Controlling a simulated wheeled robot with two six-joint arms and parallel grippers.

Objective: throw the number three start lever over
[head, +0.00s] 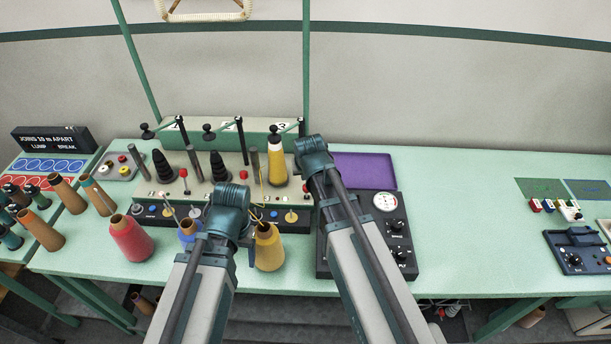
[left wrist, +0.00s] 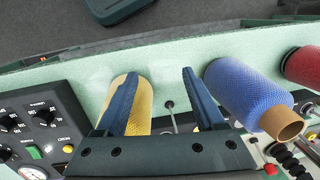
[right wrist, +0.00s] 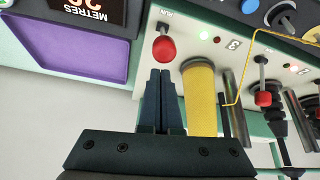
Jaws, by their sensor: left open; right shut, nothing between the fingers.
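The number three start lever has a red knob (right wrist: 164,48) on a thin stem, by the RUN label and the 3 in the right wrist view. It points toward my right gripper (right wrist: 163,72). That gripper is shut and empty, its fingertips just short of the knob; I cannot tell whether they touch. In the head view my right wrist largely hides this spot. My left gripper (left wrist: 160,76) is open and empty above the bench front, with a yellow cone (left wrist: 138,98) beyond one finger and a blue cone (left wrist: 245,92) to the right.
A yellow cone (right wrist: 200,95) stands beside my right fingers, with a metal post (right wrist: 233,110) and yellow yarn past it. The neighbouring red-knobbed lever (right wrist: 263,98) is further right. A purple tray (head: 363,170) and dial panel (head: 397,235) lie right. The bench's middle right is clear.

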